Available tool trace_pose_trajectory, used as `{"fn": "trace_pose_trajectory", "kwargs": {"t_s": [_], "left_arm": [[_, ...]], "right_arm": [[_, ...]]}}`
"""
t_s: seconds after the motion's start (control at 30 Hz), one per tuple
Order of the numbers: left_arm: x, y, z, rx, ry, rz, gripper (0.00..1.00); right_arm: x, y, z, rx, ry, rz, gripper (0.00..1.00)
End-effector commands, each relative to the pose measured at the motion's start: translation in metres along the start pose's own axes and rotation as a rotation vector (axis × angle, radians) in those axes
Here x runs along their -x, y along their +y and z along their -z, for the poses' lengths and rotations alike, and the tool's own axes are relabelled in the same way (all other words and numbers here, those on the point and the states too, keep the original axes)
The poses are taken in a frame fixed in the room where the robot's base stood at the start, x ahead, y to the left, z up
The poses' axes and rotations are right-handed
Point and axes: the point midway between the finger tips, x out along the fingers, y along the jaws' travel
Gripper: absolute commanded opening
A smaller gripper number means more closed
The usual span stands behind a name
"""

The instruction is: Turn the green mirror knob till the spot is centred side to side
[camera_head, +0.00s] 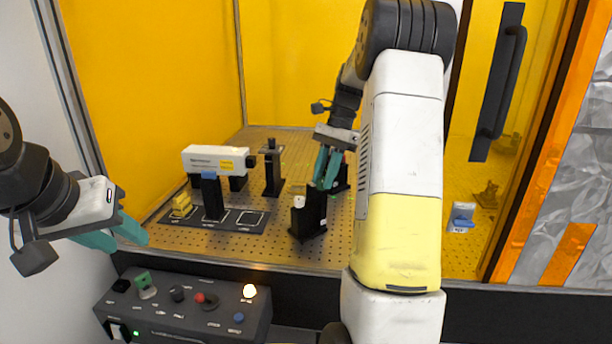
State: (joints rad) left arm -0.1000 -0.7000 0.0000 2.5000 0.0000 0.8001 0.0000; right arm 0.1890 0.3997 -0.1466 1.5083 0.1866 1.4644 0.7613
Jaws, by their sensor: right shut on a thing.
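My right gripper (325,172) has its teal fingers closed at the top of a black optic mount (308,217) on the perforated board. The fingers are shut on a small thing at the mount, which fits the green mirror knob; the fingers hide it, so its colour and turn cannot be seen. My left gripper (116,236) is open and empty at the left, in front of the enclosure and above the control box. No light spot can be made out in this view.
A white laser unit (217,160) and a black post (272,168) stand on the perforated board (230,248). The control box (188,316) with knobs and a lit lamp (249,291) sits in front.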

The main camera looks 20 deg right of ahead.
Motion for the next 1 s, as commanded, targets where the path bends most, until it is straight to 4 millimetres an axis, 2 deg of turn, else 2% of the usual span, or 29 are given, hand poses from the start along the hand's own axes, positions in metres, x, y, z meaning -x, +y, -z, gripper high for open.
{"fn": "trace_pose_trajectory", "kwargs": {"t_s": [0.1, 0.27, 0.6, 0.63, 0.73, 1.0], "left_arm": [[0.0000, 0.0000, 0.0000, 0.000, 0.000, 0.000, 0.37], [0.0000, 0.0000, 0.0000, 0.000, 0.000, 0.000, 0.37], [0.0000, 0.0000, 0.0000, 0.000, 0.000, 0.000, 0.37], [0.0000, 0.0000, 0.0000, 0.000, 0.000, 0.000, 0.37], [0.0000, 0.0000, 0.0000, 0.000, 0.000, 0.000, 0.37], [0.0000, 0.0000, 0.0000, 0.000, 0.000, 0.000, 0.37]], "right_arm": [[-0.0001, -0.0027, -0.0003, 0.152, 0.001, -0.063, 0.00], [0.0001, -0.0028, -0.0004, 0.303, 0.001, -0.125, 0.00], [0.0005, -0.0027, -0.0004, 0.337, 0.001, -0.138, 0.00], [0.0005, -0.0027, -0.0004, 0.337, 0.001, -0.138, 0.27], [0.0005, -0.0026, -0.0004, 0.336, 0.001, -0.138, 0.46], [0.0002, -0.0024, -0.0004, 0.335, 0.000, -0.139, 0.46]]}}
